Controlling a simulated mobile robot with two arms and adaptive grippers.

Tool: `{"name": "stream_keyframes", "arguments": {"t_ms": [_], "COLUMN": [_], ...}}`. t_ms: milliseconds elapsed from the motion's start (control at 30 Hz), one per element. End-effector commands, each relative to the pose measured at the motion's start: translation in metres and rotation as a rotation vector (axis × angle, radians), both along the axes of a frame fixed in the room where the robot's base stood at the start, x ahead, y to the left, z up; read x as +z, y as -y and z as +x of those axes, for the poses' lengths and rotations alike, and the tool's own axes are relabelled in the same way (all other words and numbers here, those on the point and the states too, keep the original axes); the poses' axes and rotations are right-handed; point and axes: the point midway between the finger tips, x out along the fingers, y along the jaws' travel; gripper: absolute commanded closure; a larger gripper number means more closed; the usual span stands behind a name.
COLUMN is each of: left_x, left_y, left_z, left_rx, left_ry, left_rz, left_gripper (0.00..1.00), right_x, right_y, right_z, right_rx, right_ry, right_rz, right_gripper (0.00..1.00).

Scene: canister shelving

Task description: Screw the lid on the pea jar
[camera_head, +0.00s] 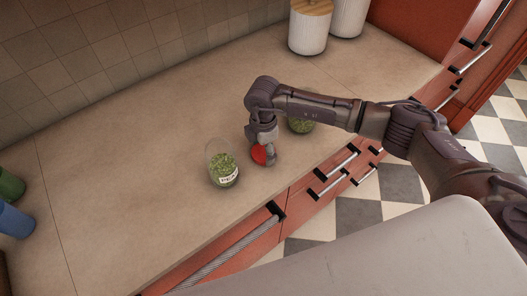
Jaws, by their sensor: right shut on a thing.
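A clear glass jar (222,165) with green peas and a white label stands upright on the counter; no lid shows on it. My right gripper (262,150) points down just to the right of this jar. It is shut on a red lid (259,155), which it holds low over the counter, apart from the jar as far as I can tell. A second jar with green contents (301,124) stands further right, partly hidden behind my right arm. My left gripper is not in view.
The beige counter (120,150) is mostly clear on the left. White ribbed canisters (308,35), one with a wooden lid, stand at the back. Green (10,186) and blue (14,221) items sit at the left edge. The counter's front edge is close to the jar.

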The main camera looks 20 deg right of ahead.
Motion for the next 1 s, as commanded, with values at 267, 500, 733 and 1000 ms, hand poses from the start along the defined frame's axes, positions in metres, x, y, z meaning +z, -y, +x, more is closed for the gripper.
{"name": "stream_keyframes", "arguments": {"t_ms": [267,500,733,1000], "left_x": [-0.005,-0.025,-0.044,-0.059], "left_y": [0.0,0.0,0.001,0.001], "left_z": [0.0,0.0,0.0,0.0], "left_rx": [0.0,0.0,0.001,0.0], "left_ry": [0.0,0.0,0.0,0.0], "left_rz": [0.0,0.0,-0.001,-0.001], "left_gripper": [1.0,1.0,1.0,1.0], "right_x": [0.007,0.041,0.072,0.101], "right_y": [0.0,0.007,0.056,0.096], "right_z": [0.001,-0.001,-0.024,-0.044], "right_rx": [0.0,-0.002,-0.003,-0.002], "right_ry": [0.003,0.004,0.005,0.002], "right_rz": [0.002,-0.001,-0.001,-0.002], "right_gripper": [0.42,0.42,0.42,0.42]}}
